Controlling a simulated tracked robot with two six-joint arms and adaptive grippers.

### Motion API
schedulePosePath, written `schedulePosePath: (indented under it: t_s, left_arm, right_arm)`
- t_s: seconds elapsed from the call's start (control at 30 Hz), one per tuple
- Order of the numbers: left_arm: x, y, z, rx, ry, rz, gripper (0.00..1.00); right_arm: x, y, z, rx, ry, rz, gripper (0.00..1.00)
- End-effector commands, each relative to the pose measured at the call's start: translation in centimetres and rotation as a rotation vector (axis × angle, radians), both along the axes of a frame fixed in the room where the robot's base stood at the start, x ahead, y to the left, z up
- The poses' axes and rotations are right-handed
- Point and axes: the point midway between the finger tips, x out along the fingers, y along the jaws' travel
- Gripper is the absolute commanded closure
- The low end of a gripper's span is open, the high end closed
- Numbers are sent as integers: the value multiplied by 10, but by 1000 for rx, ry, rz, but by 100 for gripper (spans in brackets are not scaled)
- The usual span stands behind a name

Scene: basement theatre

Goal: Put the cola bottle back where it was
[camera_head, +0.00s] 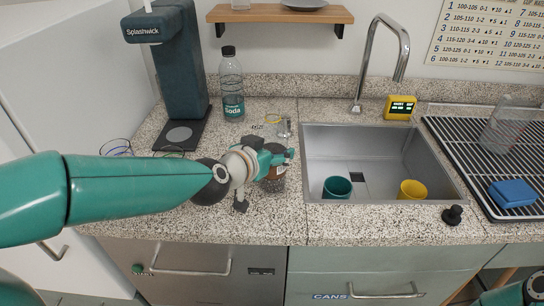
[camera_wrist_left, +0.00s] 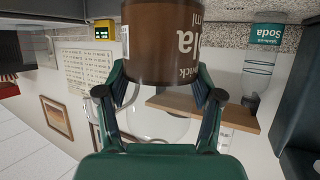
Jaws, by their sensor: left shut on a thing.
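The cola bottle is brown with a pale-lettered label and fills the top middle of the left wrist view (camera_wrist_left: 162,45). In the head view only a brown part of the bottle (camera_head: 274,173) shows below and behind my gripper. My left gripper (camera_head: 280,158) is shut on it, over the counter just left of the sink. In the left wrist view the two fingers (camera_wrist_left: 160,90) lie on either side of the bottle. I cannot tell whether its base touches the counter.
A soda bottle (camera_head: 231,90) stands at the back beside the teal Splashwick machine (camera_head: 180,65). A small clear glass (camera_head: 285,128) stands behind my gripper. Clear glasses (camera_head: 115,147) stand near my left arm. The sink (camera_head: 375,140) holds a teal cup (camera_head: 337,187) and a yellow cup (camera_head: 411,190).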

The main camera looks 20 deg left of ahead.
Motion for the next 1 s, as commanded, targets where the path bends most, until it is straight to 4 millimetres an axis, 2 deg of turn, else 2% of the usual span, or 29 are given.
schedulePosePath:
  t_s: [0.33,0.37,0.5,0.87,1.0]
  left_arm:
    - [0,0,-2,0,-3,1,93]
    - [0,0,-1,0,-1,0,29]
    - [0,0,-1,0,0,0,9]
    - [0,0,1,0,-1,0,9]
    - [-10,2,7,-1,-2,0,9]
  right_arm:
    - [0,0,-2,0,0,0,9]
    - [0,0,-1,0,0,0,9]
    - [0,0,-1,0,0,0,9]
    - [0,0,1,0,0,0,9]
    - [0,0,4,0,0,0,9]
